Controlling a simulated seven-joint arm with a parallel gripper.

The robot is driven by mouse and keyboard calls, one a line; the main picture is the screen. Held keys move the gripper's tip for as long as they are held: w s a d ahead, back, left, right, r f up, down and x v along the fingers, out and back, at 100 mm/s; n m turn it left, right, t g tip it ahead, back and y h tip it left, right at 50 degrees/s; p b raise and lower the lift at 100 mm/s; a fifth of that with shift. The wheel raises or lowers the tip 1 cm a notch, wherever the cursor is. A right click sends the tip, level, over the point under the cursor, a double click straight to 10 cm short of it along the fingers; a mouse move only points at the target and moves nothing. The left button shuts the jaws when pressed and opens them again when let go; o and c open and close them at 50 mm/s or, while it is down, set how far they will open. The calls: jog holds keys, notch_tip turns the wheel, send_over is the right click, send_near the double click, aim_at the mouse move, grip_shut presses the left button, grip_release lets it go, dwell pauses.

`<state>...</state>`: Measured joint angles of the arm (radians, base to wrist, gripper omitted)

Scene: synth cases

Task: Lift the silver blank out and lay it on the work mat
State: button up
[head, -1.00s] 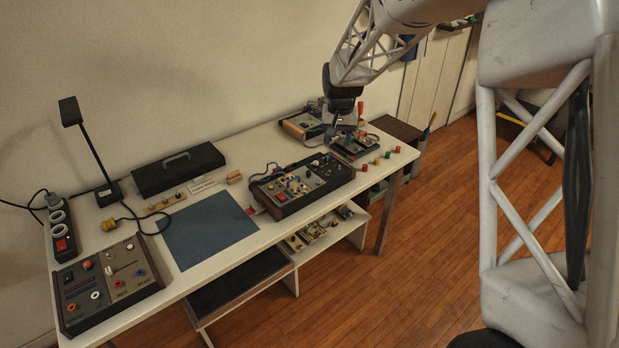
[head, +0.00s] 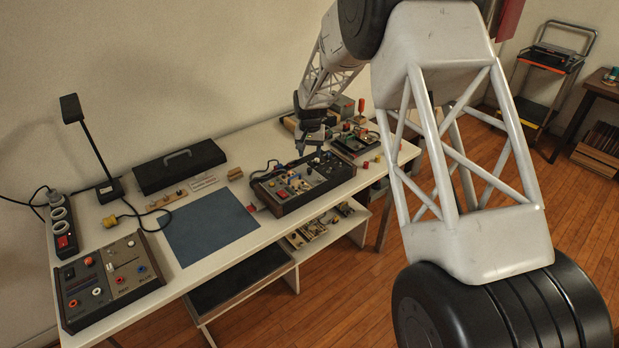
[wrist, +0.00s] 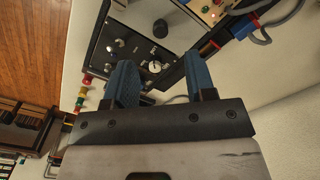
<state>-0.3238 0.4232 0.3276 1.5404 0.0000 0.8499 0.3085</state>
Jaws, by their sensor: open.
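My gripper (head: 312,150) is open and empty above the right part of a dark control panel (head: 288,207) on the bench. In the wrist view my gripper (wrist: 158,58) shows two blue fingers spread apart, with the panel's dark face (wrist: 132,52) beyond them. I cannot tell which, if any, is the silver blank. The blue-grey work mat (head: 210,228) lies bare on the bench, left of the panel.
A black case (head: 180,166) stands behind the mat. A lamp (head: 108,190), a power strip (head: 62,225) and a second panel (head: 105,280) stand at the left. A circuit board (head: 352,141) and coloured knobs lie right of my gripper. A cable runs behind the dark panel.

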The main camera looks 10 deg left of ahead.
aim_at(310, 169)
jog(key=shift+f, duration=1.35)
jog(key=shift+s+f, duration=0.1)
jog(key=shift+f, duration=2.5)
grip_shut()
